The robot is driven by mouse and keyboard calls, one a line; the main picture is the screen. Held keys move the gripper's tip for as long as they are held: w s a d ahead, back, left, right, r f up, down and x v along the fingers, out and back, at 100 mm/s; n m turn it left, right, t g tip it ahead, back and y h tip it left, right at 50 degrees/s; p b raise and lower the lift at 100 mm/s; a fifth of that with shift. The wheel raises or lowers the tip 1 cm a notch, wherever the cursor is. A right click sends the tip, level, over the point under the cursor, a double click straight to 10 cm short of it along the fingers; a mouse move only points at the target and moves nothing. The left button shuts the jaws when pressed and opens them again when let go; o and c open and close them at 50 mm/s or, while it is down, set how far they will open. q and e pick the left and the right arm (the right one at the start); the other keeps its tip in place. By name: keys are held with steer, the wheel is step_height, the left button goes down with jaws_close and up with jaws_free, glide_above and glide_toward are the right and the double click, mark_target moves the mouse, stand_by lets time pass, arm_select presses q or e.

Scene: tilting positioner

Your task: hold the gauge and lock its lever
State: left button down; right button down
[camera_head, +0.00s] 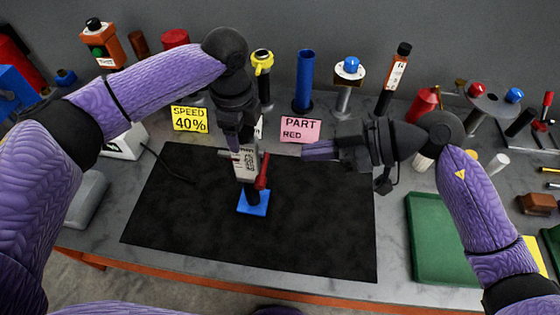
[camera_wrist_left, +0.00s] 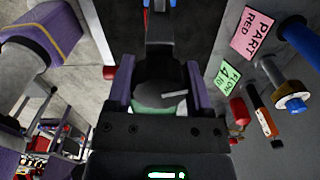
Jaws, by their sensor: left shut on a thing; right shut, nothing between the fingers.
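The gauge (camera_head: 245,163) stands upright over a small blue base (camera_head: 253,203) on the black mat. A red lever (camera_head: 262,171) runs up its right side, leaning slightly right. My left gripper (camera_head: 243,153) comes from above and is shut on the gauge's upper part, hiding some of it. In the left wrist view, a dark round body (camera_wrist_left: 160,92) sits between the two fingers. My right gripper (camera_head: 306,152) is shut and empty, pointing left, to the right of the gauge and lever and apart from them.
The black mat (camera_head: 320,235) is otherwise clear. Behind it stand a yellow SPEED 40% card (camera_head: 190,119), a pink PART RED card (camera_head: 300,129), a blue cylinder (camera_head: 305,80) and several posts. A green tray (camera_head: 435,245) lies right of the mat.

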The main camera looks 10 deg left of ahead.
glide_above(263, 170)
steer(key=s, duration=0.2)
step_height(263, 170, down, 4)
steer(key=f, duration=0.2)
steer(key=d+f, duration=0.1)
steer(key=f, duration=0.1)
steer(key=shift+w, duration=0.2)
